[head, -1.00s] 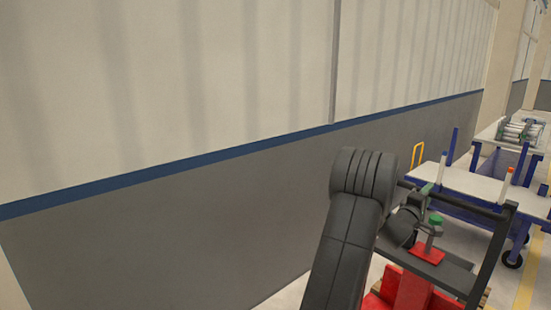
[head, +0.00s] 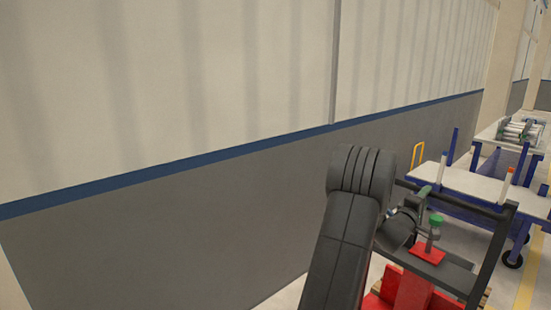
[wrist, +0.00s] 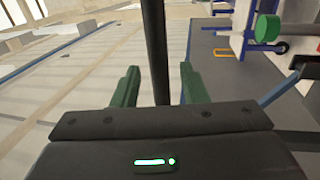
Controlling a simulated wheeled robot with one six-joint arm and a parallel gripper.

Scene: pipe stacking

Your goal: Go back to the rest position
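My gripper (wrist: 160,70) shows in the wrist view with its two green fingers spread apart. A black upright bar stands in line with the gap between them, and I see no pipe held there. In the head view my dark arm rises at the lower right and folds over near the black frame of my base. The gripper is small and partly hidden there behind the arm links. Several grey pipes (head: 520,132) lie on a far cart at the right edge.
A blue-framed cart with a white top (head: 480,184) and upright posts stands at the right, beyond my base. A yellow hoop (head: 417,155) stands near the wall. A long grey and cream wall (head: 200,230) fills the left.

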